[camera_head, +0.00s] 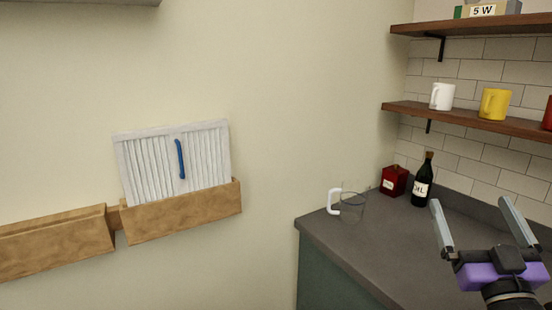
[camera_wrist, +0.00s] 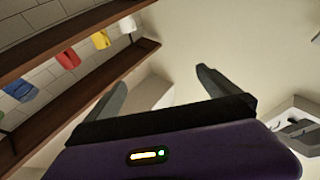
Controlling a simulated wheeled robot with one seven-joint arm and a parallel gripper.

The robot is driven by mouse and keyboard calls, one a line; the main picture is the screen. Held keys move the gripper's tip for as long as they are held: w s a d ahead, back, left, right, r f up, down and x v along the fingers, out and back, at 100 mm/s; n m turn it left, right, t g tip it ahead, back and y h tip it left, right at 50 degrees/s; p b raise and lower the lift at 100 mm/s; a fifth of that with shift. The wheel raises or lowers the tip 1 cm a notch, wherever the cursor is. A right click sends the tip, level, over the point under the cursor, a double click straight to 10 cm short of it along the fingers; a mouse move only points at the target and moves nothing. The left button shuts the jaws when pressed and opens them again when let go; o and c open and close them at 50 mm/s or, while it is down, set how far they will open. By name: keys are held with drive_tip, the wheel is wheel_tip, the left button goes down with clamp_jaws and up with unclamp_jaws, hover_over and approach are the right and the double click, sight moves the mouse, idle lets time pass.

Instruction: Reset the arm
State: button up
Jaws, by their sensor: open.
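My gripper (camera_head: 478,222) is at the lower right of the head view, above the dark counter. Its two grey fingers stand wide apart and point up, with nothing between them. In the wrist view my gripper (camera_wrist: 162,88) also shows empty, with its fingers spread against the plain wall.
A glass measuring jug (camera_head: 353,206), red tin (camera_head: 394,181) and dark oil bottle (camera_head: 422,186) stand on the counter (camera_head: 350,245). Wooden shelves (camera_head: 470,117) above hold a white mug (camera_head: 442,96) and yellow mug (camera_head: 495,103). A wooden wall rack (camera_head: 185,215) holds white ribbed panels.

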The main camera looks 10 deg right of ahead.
drive_tip(key=s+a+f+g+y, duration=0.2)
drive_tip(key=s+a+f, duration=0.5)
drive_tip(key=s+f, duration=0.2)
drive_tip(key=s+a+f+n+g+y, duration=0.1)
drive_tip(key=s+a+f, duration=0.6)
drive_tip(key=s, duration=0.7)
drive_tip(key=s+a+f+g+y, duration=0.4)
drive_tip(key=s+a+f, duration=0.3)
drive_tip(key=s+f, duration=0.3)
drive_tip(key=shift+s+a+f+n, duration=0.15)
drive_tip(key=shift+s+f+n, duration=0.2)
drive_tip(key=shift+s, duration=0.3)
